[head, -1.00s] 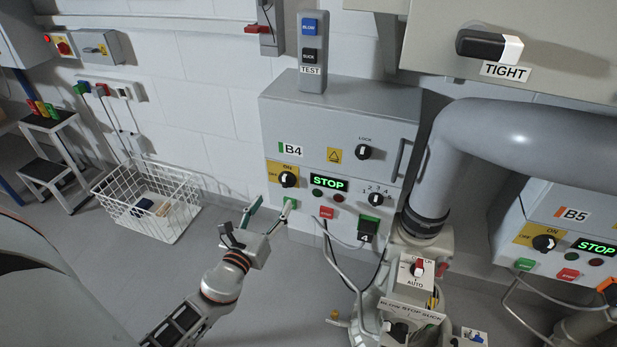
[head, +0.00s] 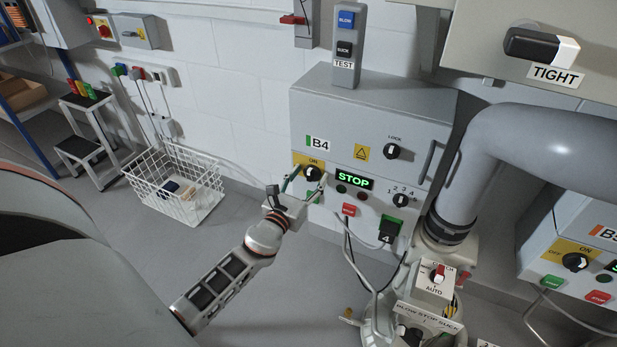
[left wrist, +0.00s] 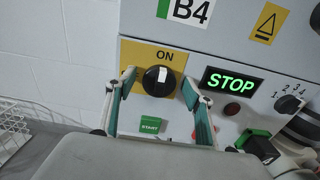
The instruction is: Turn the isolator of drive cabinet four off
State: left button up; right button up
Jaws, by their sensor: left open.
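Drive cabinet B4 (head: 375,110) is a grey wall box with a yellow-plated black isolator knob (head: 313,173) at its lower left. In the left wrist view the knob (left wrist: 158,81) has its white mark up towards the word ON. The green display (head: 354,181) reads STOP. My left gripper (head: 306,180) is open in front of the isolator. In the left wrist view its two green-padded fingers (left wrist: 158,84) stand to either side of the knob; I cannot tell whether they touch it. The OFF word is hidden behind the left finger. My right gripper is not in view.
Below the knob is a green START button (left wrist: 151,126), between the fingers in the picture. A red button (head: 349,209) and a selector (head: 401,200) sit further right. A large grey pipe (head: 540,140) stands right of the cabinet. A wire basket (head: 175,188) is at left.

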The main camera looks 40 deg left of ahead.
pick_arm(q)
jog(key=shift+c, duration=0.3)
jog(key=c, duration=1)
